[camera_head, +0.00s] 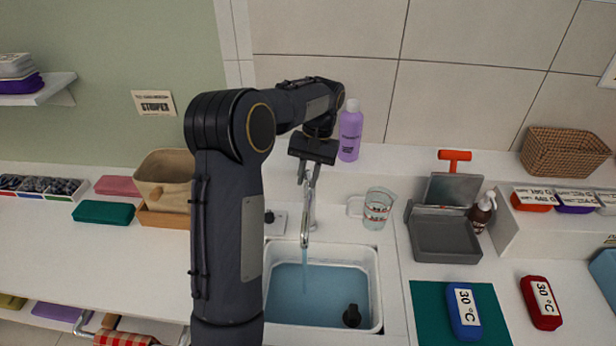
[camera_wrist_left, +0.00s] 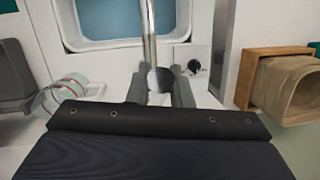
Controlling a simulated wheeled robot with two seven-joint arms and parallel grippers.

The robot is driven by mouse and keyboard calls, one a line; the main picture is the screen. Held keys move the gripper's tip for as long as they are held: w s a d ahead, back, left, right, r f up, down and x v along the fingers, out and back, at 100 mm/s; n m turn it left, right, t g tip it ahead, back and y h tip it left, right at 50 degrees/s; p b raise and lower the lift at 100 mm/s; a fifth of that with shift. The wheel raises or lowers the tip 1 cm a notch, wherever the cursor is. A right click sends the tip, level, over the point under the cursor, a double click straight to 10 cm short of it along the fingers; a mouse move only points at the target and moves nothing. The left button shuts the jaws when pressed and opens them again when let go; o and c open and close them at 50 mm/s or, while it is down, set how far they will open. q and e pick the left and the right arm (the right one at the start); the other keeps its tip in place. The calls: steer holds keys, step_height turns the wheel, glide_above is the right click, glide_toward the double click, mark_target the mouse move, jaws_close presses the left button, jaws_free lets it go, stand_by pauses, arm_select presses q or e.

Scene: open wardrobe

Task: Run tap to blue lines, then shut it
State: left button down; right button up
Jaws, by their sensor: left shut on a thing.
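The silver tap (camera_head: 306,222) stands behind the white sink basin (camera_head: 377,290), its spout pointing down. A thin stream of water (camera_head: 305,272) runs from it into the blue water (camera_head: 325,300) in the basin. My left gripper (camera_head: 309,172) is above the tap, shut on the tap's handle. In the left wrist view the fingers (camera_wrist_left: 160,92) sit either side of a dark round knob at the end of the silver tap (camera_wrist_left: 148,30). No blue lines can be made out on the basin wall; my arm hides its left side. My right gripper is not in view.
A clear cup with red marks (camera_head: 377,208) and a purple bottle (camera_head: 350,132) stand right of the tap. A black plug-like object (camera_head: 352,316) is in the basin. A beige bin (camera_head: 163,168) is left, a grey tray (camera_head: 447,238) right.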

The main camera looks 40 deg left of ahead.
arm_select(q)
steer(key=c, duration=1.3)
jaws_free()
steer(key=shift+r, duration=0.1)
steer(key=v, duration=0.7)
steer(key=shift+r+b, duration=0.3)
steer(key=shift+b, duration=0.05)
steer(key=shift+w, duration=0.1)
